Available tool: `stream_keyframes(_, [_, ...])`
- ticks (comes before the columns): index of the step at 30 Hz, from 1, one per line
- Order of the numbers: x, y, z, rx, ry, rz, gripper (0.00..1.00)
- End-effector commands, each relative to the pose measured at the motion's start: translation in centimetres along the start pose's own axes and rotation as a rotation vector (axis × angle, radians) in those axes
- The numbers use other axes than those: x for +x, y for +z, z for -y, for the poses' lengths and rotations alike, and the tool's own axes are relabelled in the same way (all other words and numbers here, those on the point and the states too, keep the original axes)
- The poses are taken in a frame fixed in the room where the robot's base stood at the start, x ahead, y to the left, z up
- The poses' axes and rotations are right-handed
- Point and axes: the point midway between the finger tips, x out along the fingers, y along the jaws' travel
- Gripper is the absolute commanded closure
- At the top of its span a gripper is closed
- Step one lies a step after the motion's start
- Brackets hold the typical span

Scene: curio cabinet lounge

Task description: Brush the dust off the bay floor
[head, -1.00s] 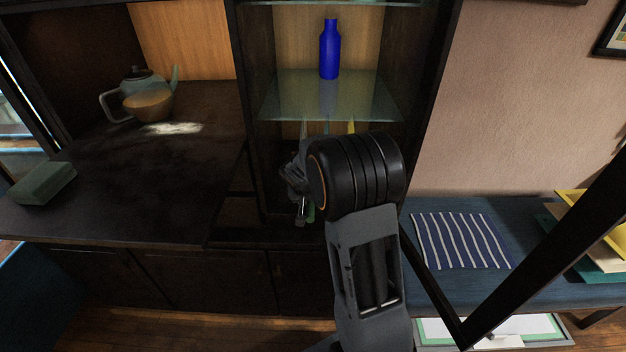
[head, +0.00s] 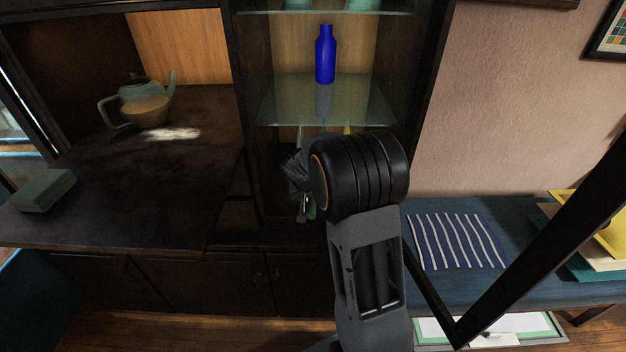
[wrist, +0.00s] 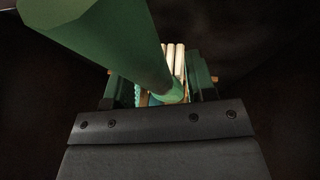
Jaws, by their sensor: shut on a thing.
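My gripper (wrist: 163,88) is shut on a green-handled tool, seemingly the brush (wrist: 115,35). Its thick green handle rises toward the camera in the wrist view, with pale cream strips behind it between the fingers. In the head view my gripper is mostly hidden behind my black wrist joint, inside the dark lower bay of the cabinet under the glass shelf; a bit of green (head: 311,209) shows there. The floor of that bay is dark and largely hidden, and I cannot make out dust on it. A pale patch (head: 172,134) lies on the dark counter at left; dust or light, I cannot tell.
A blue bottle (head: 325,56) stands on the glass shelf (head: 290,100) above my gripper. A teapot (head: 140,100) and a green block (head: 45,190) sit on the left counter. A striped cloth (head: 455,241) lies on the blue bench at right. A dark door frame (head: 540,250) crosses the right foreground.

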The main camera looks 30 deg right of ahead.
Motion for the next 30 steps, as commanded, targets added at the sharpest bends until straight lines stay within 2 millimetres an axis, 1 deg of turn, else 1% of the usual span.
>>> stream_keyframes(1, [-0.6, -0.1, 0.0, -0.003, 0.0, 0.003, 0.71])
stream_keyframes(3, [-1.2, -0.4, -0.1, -0.004, 0.0, 0.003, 0.71])
stream_keyframes(16, [-4.6, -1.8, -0.9, -0.002, 0.001, 0.003, 0.71])
stream_keyframes(20, [-5.0, -2.0, -1.0, -0.002, 0.001, 0.004, 0.71])
stream_keyframes(30, [-5.0, -2.0, -1.0, -0.002, 0.001, 0.004, 0.71])
